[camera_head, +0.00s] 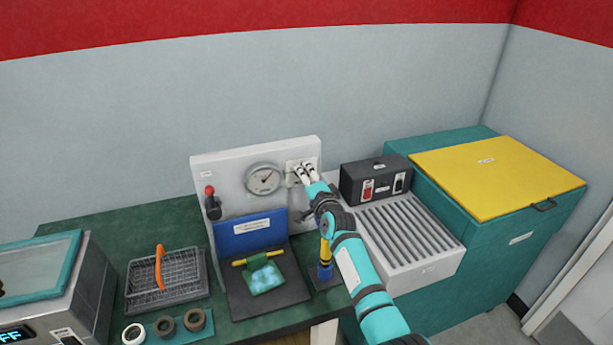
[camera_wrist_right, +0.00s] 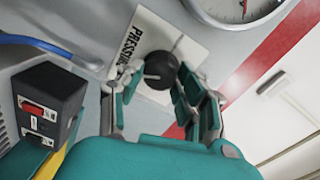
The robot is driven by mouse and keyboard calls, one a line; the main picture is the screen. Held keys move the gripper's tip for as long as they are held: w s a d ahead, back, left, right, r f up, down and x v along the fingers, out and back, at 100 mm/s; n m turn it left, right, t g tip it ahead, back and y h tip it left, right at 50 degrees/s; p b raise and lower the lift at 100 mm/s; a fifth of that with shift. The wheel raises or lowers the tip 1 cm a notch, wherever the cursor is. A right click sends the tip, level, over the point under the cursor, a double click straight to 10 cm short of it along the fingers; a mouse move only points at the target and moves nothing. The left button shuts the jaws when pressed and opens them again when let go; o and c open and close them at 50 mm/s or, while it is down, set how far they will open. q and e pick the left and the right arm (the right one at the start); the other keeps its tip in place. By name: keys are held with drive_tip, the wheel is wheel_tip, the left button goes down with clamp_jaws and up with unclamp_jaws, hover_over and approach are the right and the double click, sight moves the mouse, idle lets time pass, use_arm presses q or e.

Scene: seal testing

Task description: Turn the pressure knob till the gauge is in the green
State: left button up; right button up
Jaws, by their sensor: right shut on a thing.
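The pressure knob (camera_wrist_right: 160,70) is dark and round, on a white plate (camera_wrist_right: 137,48) lettered "PRESSURE". My right gripper (camera_wrist_right: 152,82) is shut on the knob, with fingers at both sides of it. In the head view my right gripper (camera_head: 303,174) reaches the upper right of the grey panel (camera_head: 283,149) and hides most of the knob. The round gauge (camera_head: 263,179) is just left of it, and its lower part shows in the wrist view (camera_wrist_right: 237,12). Its needle and green zone are too small or cut off to read. My left gripper is out of view.
A dark box with red and black switches (camera_head: 375,181) stands right of the panel, behind a slatted white tray (camera_head: 408,229). A red-topped lever (camera_head: 211,203) is at the panel's left. A wire basket (camera_head: 167,281) and tape rolls (camera_head: 165,326) lie on the bench.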

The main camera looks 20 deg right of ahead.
drive_tip(key=shift+a+f+n+h+b, duration=0.1)
drive_tip(key=shift+n+h+b, duration=0.3)
drive_tip(key=shift+n, duration=4.05)
drive_tip(key=shift+a+f+n+h+b, duration=0.1)
drive_tip(key=shift+n+b, duration=0.55)
drive_tip(key=shift+n, duration=3.8)
drive_tip(key=o, duration=0.9)
drive_tip(key=shift+o, duration=1.2)
drive_tip(key=shift+t, duration=0.3)
drive_tip(key=shift+r, duration=0.1)
